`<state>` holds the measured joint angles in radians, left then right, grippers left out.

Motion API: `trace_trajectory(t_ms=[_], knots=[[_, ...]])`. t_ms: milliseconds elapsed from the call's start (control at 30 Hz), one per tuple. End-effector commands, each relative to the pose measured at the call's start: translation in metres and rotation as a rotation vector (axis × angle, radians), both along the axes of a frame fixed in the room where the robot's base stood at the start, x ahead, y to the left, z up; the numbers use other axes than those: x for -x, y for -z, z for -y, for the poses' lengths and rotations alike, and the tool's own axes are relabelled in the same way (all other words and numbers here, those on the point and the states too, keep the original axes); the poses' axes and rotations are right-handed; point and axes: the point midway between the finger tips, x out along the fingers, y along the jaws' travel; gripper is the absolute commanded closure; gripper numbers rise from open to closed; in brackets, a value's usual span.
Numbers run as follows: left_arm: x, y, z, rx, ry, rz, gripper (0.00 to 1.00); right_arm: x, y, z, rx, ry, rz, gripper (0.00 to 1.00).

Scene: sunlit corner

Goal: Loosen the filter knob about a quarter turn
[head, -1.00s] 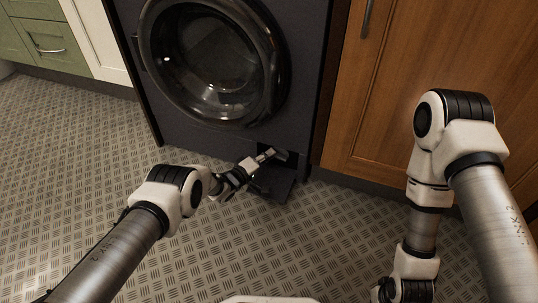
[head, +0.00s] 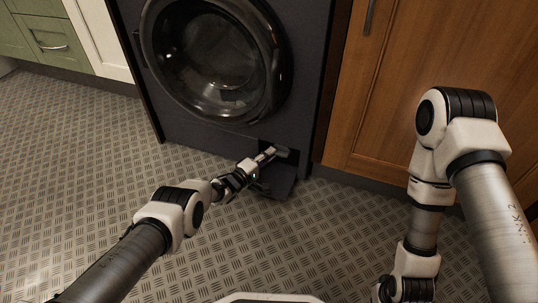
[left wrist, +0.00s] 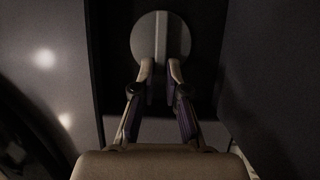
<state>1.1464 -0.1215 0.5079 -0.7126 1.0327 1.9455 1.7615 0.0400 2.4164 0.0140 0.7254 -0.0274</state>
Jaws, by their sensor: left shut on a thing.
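The filter knob (left wrist: 179,38) is a round pale grey disc with a straight raised grip bar (left wrist: 160,62) across it. It sits in a dark recess low on the front of the dark washing machine (head: 205,134). In the head view the knob (head: 283,152) is small and partly hidden by my fingers. My left gripper (head: 268,154) reaches into the recess. In the left wrist view its two fingertips (left wrist: 160,70) are on either side of the bar, shut on it. The bar runs upright in that view. My right gripper is outside the frames.
The open filter flap (head: 277,181) hangs below the recess, close under my left gripper. The round glass door (head: 214,62) of the machine is shut above. A wooden cabinet (head: 420,90) stands to the right. The patterned metal floor (head: 80,170) is clear at the left.

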Motion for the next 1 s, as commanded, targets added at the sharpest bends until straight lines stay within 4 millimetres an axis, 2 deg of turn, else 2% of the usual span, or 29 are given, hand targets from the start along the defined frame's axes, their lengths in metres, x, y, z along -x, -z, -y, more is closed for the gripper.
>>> trace_trajectory(t_ms=[33,100,567,733,1000], knots=[[-0.001,0.000,-0.001,0.000,-0.003,-0.001,0.81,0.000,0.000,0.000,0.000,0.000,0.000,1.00],[-0.001,0.000,-0.001,0.000,-0.003,-0.001,0.62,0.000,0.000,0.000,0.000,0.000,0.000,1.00],[0.006,0.001,-0.006,-0.001,0.000,-0.003,0.62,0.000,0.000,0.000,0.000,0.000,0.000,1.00],[0.024,-0.001,-0.022,0.000,-0.003,-0.004,0.62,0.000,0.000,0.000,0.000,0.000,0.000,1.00],[0.073,0.001,-0.065,0.000,-0.004,-0.004,0.62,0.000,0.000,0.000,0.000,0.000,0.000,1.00]])
